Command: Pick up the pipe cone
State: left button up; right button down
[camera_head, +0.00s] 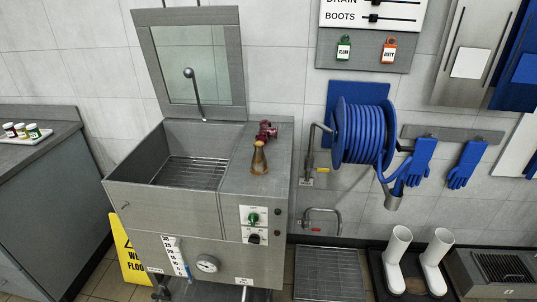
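A brownish metal cone (259,160), which looks like the pipe cone, stands upright with its narrow end up. It is on the flat steel top (238,185) to the right of the sink basin. A dark red fitting (266,131) is just behind it; I cannot tell whether the two touch. Neither of my grippers is in view, and nothing is seen holding the cone.
The open sink basin (188,172) lies left of the cone, with a mirror-like panel (190,62) behind. A blue hose reel (362,132) is on the wall at right. White boots (434,262) stand at lower right. A yellow wet-floor sign (130,255) stands at lower left.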

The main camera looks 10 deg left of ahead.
aim_at(260, 167)
jog(key=i+l, duration=0.4)
jog(key=i+l+u, duration=0.15)
jog(key=i+l, duration=0.25)
jog(key=l, duration=0.15)
